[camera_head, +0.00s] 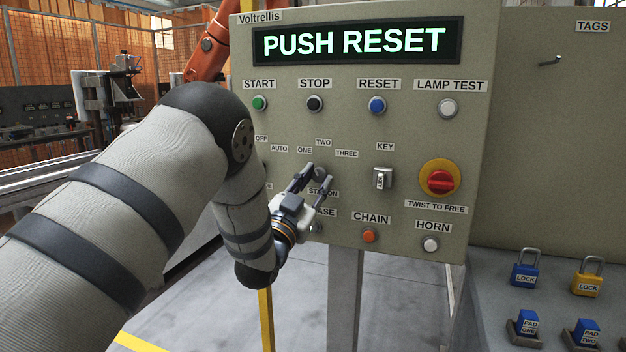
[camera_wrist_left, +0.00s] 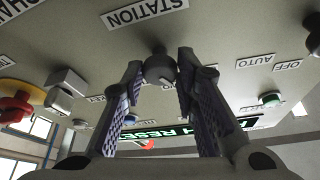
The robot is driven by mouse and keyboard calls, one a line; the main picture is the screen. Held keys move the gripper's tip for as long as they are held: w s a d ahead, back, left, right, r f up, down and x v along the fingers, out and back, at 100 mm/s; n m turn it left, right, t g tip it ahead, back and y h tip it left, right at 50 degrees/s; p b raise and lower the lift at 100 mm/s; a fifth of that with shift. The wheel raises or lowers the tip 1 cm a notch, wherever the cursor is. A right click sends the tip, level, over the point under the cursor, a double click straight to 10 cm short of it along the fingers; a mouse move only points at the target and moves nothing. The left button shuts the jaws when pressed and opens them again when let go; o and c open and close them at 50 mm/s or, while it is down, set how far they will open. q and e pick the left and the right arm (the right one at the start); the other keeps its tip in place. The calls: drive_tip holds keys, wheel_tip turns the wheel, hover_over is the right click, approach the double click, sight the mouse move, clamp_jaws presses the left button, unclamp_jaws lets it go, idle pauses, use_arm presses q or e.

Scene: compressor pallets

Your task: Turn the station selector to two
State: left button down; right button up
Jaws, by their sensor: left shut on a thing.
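The station selector is a dark round knob (camera_head: 320,173) on the beige control panel (camera_head: 400,130), below the TWO label (camera_head: 323,142) and between ONE (camera_head: 304,150) and THREE (camera_head: 346,154). My left gripper (camera_head: 317,176) is shut on the knob, with one finger on each side. In the left wrist view, the knob (camera_wrist_left: 160,66) sits between the fingertips, and the STATION label (camera_wrist_left: 147,12) is near it. The fingers hide part of the knob, and I cannot tell which number it points to. My right gripper is not in view.
The panel display (camera_head: 355,42) reads PUSH RESET. A key switch (camera_head: 382,179) and a red twist-to-free knob (camera_head: 440,181) are right of the gripper. The chain button (camera_head: 369,236) is below.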

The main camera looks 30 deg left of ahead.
use_arm(q)
drive_tip(key=m+h+p, duration=0.1)
drive_tip(key=m+h, duration=0.1)
drive_tip(key=m, duration=0.2)
drive_tip(key=shift+a+r, duration=0.1)
drive_tip(key=shift+r, duration=0.1)
drive_tip(key=shift+a+m+g+h, duration=0.1)
drive_tip(key=shift+m+g+h, duration=0.55)
drive_tip(key=shift+m, duration=0.95)
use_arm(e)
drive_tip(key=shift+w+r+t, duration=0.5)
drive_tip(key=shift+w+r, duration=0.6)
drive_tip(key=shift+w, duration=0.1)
use_arm(q)
drive_tip(key=shift+f+h, duration=0.1)
drive_tip(key=shift+h, duration=0.25)
drive_tip(key=c, duration=1.2)
unclamp_jaws()
drive_tip(key=shift+c, duration=0.2)
drive_tip(key=v, duration=1.2)
